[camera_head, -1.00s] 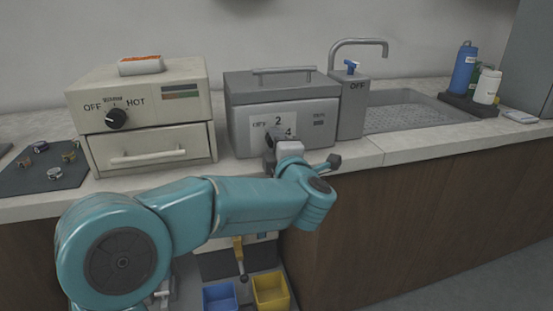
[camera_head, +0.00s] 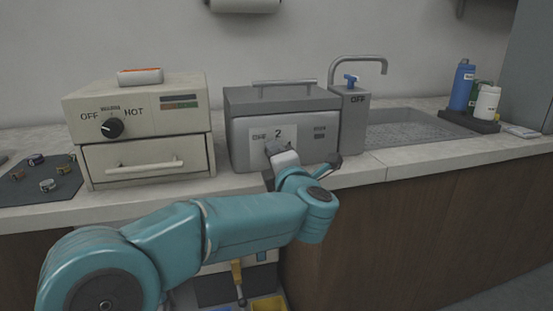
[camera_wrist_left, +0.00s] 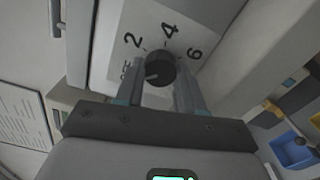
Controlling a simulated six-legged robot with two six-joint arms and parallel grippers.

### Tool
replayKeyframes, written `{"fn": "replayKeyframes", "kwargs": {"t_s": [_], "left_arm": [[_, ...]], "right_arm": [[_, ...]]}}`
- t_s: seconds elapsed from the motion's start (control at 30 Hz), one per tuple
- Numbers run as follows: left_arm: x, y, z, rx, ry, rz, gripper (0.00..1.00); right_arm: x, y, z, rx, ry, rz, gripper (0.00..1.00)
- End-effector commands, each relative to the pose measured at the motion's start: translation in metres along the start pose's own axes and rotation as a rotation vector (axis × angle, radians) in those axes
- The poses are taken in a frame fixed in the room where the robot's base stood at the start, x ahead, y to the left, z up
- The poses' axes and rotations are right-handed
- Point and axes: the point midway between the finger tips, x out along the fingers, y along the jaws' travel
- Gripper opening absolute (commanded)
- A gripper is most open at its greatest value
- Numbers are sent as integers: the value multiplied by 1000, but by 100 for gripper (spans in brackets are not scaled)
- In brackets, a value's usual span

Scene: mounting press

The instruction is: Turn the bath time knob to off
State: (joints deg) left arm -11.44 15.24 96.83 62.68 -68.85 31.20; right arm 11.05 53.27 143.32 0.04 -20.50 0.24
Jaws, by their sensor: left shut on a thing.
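The bath time knob is a round black dial in the left wrist view (camera_wrist_left: 160,68), on a white label marked OFF, 2, 4 and 6. A pale mark on the knob points to the lower left there, towards the OFF side. The knob is on the front of the grey lidded bath (camera_head: 240,138). My left gripper (camera_head: 276,150) is at the label, with its fingers on both sides of the knob and shut on it. In the head view the gripper and wrist hide most of the knob. My right gripper is not in view.
A cream oven-like box (camera_head: 187,117) with its own OFF/HOT knob (camera_head: 112,127) stands to the left. A tap (camera_head: 360,60) and sink (camera_head: 418,122) are to the right. A yellow bin (camera_head: 268,305) sits below the counter. Bottles (camera_head: 463,86) stand at the far right.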

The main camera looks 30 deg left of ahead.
Motion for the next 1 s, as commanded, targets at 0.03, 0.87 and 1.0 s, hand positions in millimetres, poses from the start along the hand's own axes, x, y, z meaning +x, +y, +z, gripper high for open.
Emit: {"fn": "replayKeyframes", "kwargs": {"t_s": [0.03,0.87,1.0], "left_arm": [[0,-1,-1,1,4,-2,7],[-71,2,2,2,-6,-2,63],[-108,2,2,3,-5,-2,63]], "right_arm": [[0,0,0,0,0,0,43],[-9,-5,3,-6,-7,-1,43],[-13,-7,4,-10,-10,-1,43]]}}
